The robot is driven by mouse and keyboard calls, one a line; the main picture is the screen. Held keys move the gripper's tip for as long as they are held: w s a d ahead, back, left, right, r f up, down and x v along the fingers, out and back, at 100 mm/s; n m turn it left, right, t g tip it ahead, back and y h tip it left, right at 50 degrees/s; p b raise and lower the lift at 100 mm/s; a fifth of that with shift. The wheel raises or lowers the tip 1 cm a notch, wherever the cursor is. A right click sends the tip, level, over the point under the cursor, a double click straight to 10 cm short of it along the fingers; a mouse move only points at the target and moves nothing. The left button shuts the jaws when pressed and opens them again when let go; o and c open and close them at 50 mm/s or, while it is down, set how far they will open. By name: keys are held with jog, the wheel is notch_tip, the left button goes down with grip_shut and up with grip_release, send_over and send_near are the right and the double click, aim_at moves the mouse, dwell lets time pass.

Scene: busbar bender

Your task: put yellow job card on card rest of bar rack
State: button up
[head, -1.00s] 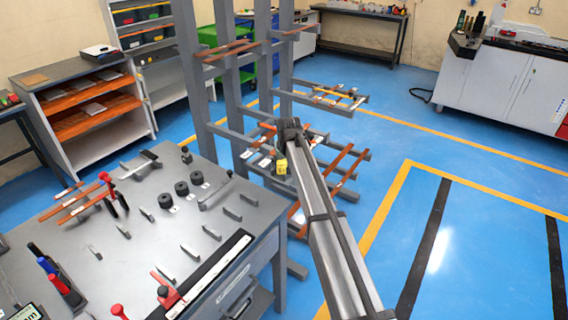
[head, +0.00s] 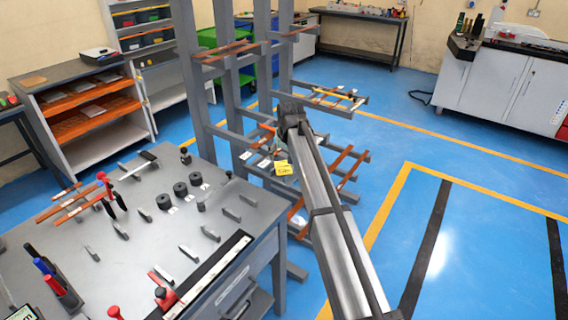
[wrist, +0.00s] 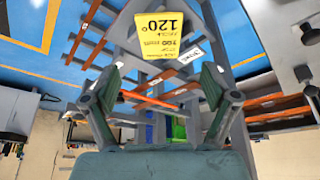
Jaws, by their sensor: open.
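The yellow job card (head: 283,168) shows in the head view at the bar rack (head: 233,100), just below the end of my arm. In the wrist view the card (wrist: 158,36) is at the top, with "120°" printed upside down, beyond the fingertips and apart from them. It appears to stand at the rack near a white label. Its lower edge and the card rest behind it are not clear to see. My gripper (wrist: 160,84) is open and empty, its two fingers spread. In the head view its fingers are hidden behind my arm.
Copper bars (head: 345,160) lie on the rack's arms around the card. The grey workbench (head: 140,235) with posts and tools stands at left. Rack uprights and arms stand close around my gripper. The blue floor (head: 480,215) at right is clear.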

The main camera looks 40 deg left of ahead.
jog(key=v, duration=0.5)
jog(key=w+d+f+m+h, duration=0.1)
jog(key=w+d+f+h, duration=0.15)
jog(key=d+f, duration=1.05)
jog(key=s+d+f+m+g+h, duration=0.1)
jog(key=s+d+f+m+g, duration=0.15)
jog(key=d+f, duration=1.3)
jog(key=s+d+f+m+g+h, duration=0.1)
jog(key=s+d+f, duration=0.3)
jog(key=d+f, duration=1.15)
jog(key=s+d+f+m+g, duration=0.2)
jog(key=s+d+f, duration=0.3)
jog(key=s+d, duration=0.7)
jog(key=s+d+f+m+g, duration=0.2)
jog(key=s+d+f, duration=0.3)
jog(key=s+d, duration=0.75)
jog(key=s+d+m+g, duration=0.1)
jog(key=s+d, duration=0.3)
jog(key=s, duration=1)
jog(key=shift+d+f+g+y+b, duration=0.2)
jog(key=shift+g+y+b, duration=0.2)
jog(key=shift+g, duration=0.25)
jog(key=shift+m, duration=0.25)
